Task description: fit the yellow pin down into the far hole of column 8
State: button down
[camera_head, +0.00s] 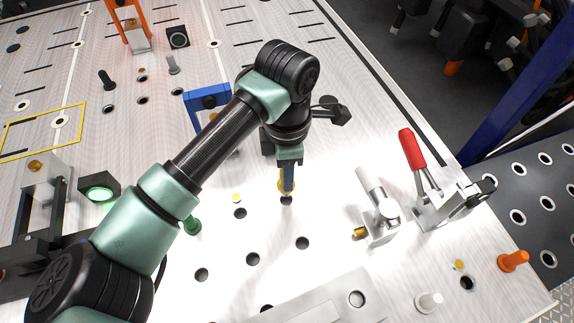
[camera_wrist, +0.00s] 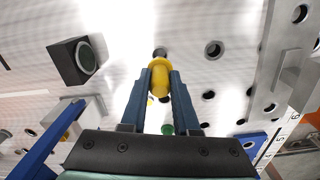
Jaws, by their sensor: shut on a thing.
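My gripper (camera_head: 287,180) points down over the perforated plate (camera_head: 225,285) in the head view. It is shut on the yellow pin (camera_wrist: 161,79), whose round collar shows between the fingertips in the wrist view. In the head view the yellow pin (camera_head: 282,186) is partly hidden by the fingers. A dark hole (camera_head: 287,200) lies just under the pin's lower end. In the wrist view a hole (camera_wrist: 160,52) shows just beyond the pin's collar. I cannot tell whether the pin's tip has entered the hole. Column numbers for these holes are not readable.
To the right stand a grey clamp block (camera_head: 382,218) and a red-handled toggle clamp (camera_head: 412,150). A blue bracket (camera_head: 207,103) stands behind my arm. A green pin (camera_head: 191,225) is at left, and an orange pin (camera_head: 512,260) at right. Plate holes in front are clear.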

jog(key=shift+f, duration=0.8)
jog(key=shift+f+b, duration=0.3)
jog(key=shift+b, duration=0.2)
jog(key=shift+f+b, duration=1.65)
jog(key=shift+f, duration=0.1)
jog(key=c, duration=0.6)
grip_release()
jog(key=shift+f, duration=0.1)
notch_tip(320, 180, up, 13)
jog(key=b, duration=0.2)
jog(key=shift+b, duration=0.3)
